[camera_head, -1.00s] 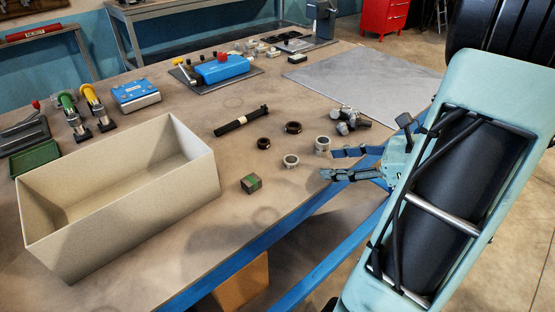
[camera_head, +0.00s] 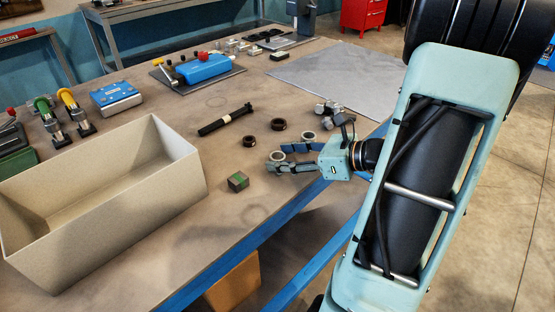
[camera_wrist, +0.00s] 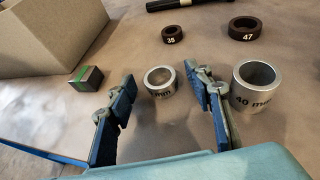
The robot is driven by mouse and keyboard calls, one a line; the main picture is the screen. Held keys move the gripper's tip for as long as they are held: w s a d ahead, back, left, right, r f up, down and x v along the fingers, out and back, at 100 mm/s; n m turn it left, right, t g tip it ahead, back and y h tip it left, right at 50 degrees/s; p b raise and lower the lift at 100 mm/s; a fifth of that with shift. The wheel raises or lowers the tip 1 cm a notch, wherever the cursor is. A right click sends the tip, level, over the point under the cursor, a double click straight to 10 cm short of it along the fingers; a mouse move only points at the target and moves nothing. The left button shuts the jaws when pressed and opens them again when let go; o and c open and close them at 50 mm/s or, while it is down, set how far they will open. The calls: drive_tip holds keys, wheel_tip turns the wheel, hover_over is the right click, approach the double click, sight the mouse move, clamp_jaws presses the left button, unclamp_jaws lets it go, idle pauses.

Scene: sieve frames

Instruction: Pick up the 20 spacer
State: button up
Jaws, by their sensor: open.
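A small silver ring (camera_wrist: 158,86) stands on the table in the wrist view. Its number is hidden or unreadable and only "mm" shows, so I cannot confirm it is the 20 spacer. My gripper (camera_wrist: 160,77) is open, with one blue-padded finger on each side of the picture around this ring; the ring lies just ahead, between the finger lines. A taller silver spacer (camera_wrist: 254,86) marked "40 mm" stands right of the right finger. In the head view my gripper (camera_head: 278,160) is low over the table, and the small ring (camera_head: 277,156) is partly covered by it.
Dark rings marked 35 (camera_wrist: 172,35) and 47 (camera_wrist: 247,29) lie farther back.

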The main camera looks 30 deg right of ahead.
drive_tip(key=shift+w, duration=0.1)
drive_tip(key=c, duration=1.2)
drive_tip(key=shift+c, duration=0.4)
